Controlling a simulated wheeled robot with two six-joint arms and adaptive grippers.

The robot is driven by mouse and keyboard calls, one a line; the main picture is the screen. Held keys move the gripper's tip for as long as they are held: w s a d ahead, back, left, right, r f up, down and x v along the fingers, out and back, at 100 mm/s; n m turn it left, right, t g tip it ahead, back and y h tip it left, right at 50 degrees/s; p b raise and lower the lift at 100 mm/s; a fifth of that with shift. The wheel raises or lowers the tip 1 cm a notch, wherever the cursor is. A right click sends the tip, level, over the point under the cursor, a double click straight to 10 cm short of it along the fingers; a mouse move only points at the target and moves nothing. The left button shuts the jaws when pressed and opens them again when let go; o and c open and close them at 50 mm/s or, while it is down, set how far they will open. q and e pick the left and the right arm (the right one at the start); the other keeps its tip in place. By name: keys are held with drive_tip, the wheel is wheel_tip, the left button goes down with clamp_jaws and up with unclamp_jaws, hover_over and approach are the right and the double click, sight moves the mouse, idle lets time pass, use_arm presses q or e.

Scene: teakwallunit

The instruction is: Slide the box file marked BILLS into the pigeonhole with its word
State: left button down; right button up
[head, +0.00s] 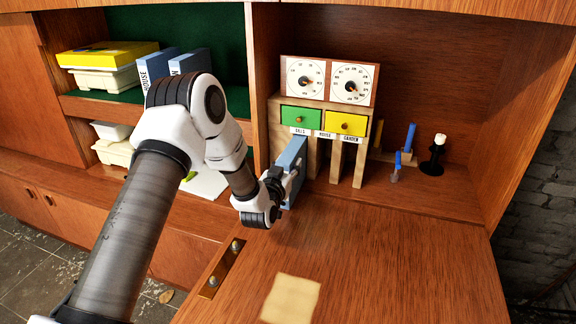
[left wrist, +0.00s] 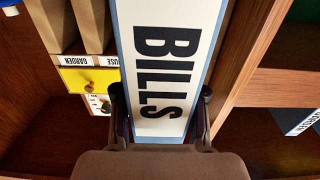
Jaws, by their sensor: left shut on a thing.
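The blue box file (head: 291,163) stands upright in front of the left side of the small wooden pigeonhole unit (head: 360,165). In the left wrist view its white label (left wrist: 168,60) reads BILLS. My left gripper (head: 277,187) is shut on the file's near end, with a finger on each side. The pigeonholes carry the words BILLS (head: 299,131), HOUSE (head: 325,135) and GARDEN (head: 350,139). The file hides the BILLS opening, and I cannot tell whether its far end is inside. My right gripper is out of view.
Green (head: 301,117) and yellow (head: 346,123) drawers and two dials (head: 328,80) sit above the pigeonholes. Blue files (head: 158,66) stand on the left shelf. A black candle holder (head: 432,160) and blue-topped pieces stand right. The flap (head: 370,270) in front is mostly clear.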

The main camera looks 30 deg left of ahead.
use_arm(q)
drive_tip(key=shift+b+x, duration=0.9)
drive_tip(key=shift+x, duration=2.65)
idle(4.5)
